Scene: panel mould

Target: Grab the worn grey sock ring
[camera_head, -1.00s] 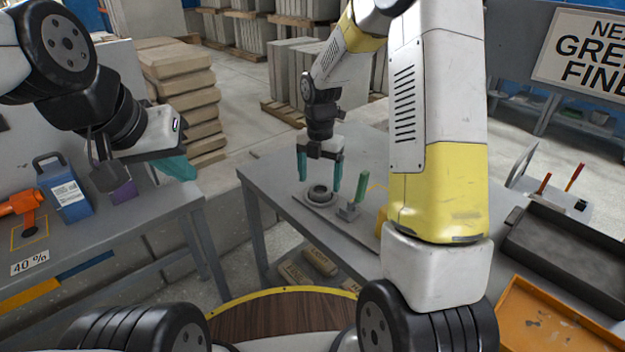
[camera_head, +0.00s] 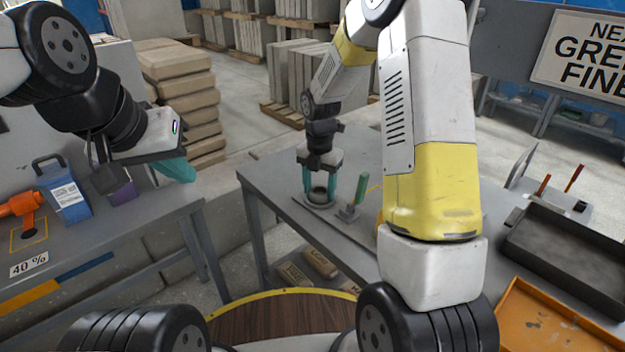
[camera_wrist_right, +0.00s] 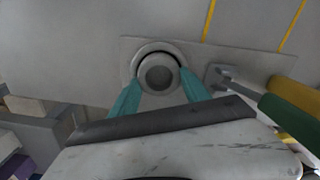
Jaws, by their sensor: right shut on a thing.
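The grey sock ring (camera_head: 318,194) sits on a light flat plate on the far table.
A small stand with a green handle (camera_head: 361,184) is close to the right of the ring. A black tray (camera_head: 570,250) and an orange tray (camera_head: 540,320) lie at the right. A blue container (camera_head: 65,195) and an orange tool (camera_head: 22,205) are on the left bench (camera_head: 110,240).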

